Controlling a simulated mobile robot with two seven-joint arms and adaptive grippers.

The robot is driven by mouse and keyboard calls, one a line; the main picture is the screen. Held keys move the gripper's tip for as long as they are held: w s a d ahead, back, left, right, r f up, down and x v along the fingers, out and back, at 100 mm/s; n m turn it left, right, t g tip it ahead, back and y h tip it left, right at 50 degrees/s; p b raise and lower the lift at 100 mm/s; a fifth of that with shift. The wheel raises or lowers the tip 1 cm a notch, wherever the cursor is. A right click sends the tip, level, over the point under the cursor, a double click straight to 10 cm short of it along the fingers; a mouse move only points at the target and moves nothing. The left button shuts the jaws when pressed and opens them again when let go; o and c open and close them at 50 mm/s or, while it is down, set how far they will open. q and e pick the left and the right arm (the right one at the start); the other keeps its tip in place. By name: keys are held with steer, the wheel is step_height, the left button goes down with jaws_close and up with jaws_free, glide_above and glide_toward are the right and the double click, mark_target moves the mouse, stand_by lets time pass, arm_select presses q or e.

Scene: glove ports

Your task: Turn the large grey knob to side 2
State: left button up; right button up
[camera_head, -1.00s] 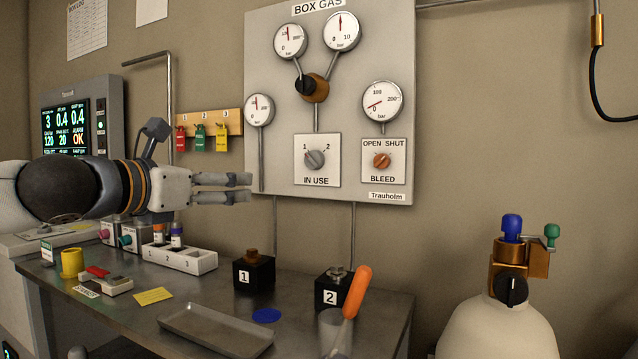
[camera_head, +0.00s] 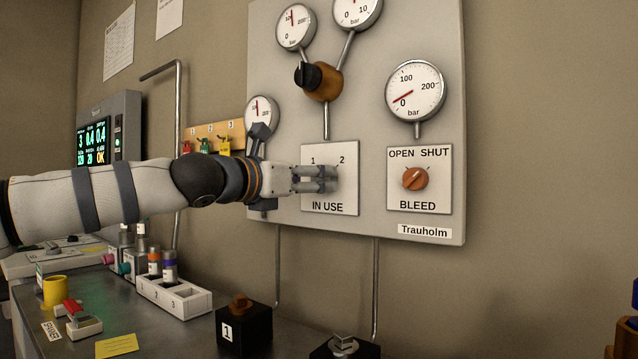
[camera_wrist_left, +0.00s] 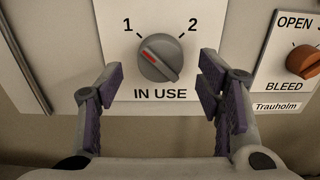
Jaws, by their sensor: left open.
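The large grey knob (camera_wrist_left: 160,58) sits on the white IN USE plate (camera_head: 331,207), between the marks 1 and 2. In the left wrist view its red pointer line is turned to the upper left, toward 1. In the head view my left gripper (camera_head: 333,178) is in front of the plate and its fingers mostly hide the knob. In the left wrist view the open gripper (camera_wrist_left: 160,85) has one finger on each side of the knob, with visible gaps and nothing held. My right gripper is not in view.
An orange BLEED knob (camera_head: 415,179) is on the same panel (camera_head: 384,50) to the right. A black knob (camera_head: 308,76) on a brass valve and several gauges are above. Below, the bench holds a white rack (camera_head: 180,297) and a black block marked 1 (camera_head: 244,332).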

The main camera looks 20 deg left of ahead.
mark_target(322, 178)
arm_select(q)
steer(key=shift+r+x, duration=0.15)
steer(key=shift+x, duration=0.45)
steer(key=shift+r+x, duration=0.15)
steer(key=shift+x, duration=0.45)
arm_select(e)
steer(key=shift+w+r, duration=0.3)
arm_select(q)
steer(key=c, duration=1.1)
steer(key=shift+s+r+p, duration=0.1)
steer(key=shift+p, duration=0.2)
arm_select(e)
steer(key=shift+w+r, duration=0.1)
arm_select(q)
steer(key=shift+d+f+m+p, duration=0.1)
steer(key=shift+m+p, duration=0.35)
steer(key=shift+m, duration=2.5)
steer(key=shift+d+f+m+p, duration=0.1)
steer(key=shift+m+p, duration=0.35)
steer(key=shift+m, duration=2.45)
steer(key=shift+d+f+m+p, duration=0.1)
steer(key=shift+m+p, duration=0.35)
steer(key=shift+m, duration=2.5)
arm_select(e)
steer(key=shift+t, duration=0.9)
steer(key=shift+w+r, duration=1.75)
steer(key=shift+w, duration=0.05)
arm_select(q)
steer(key=shift+m, duration=0.3)
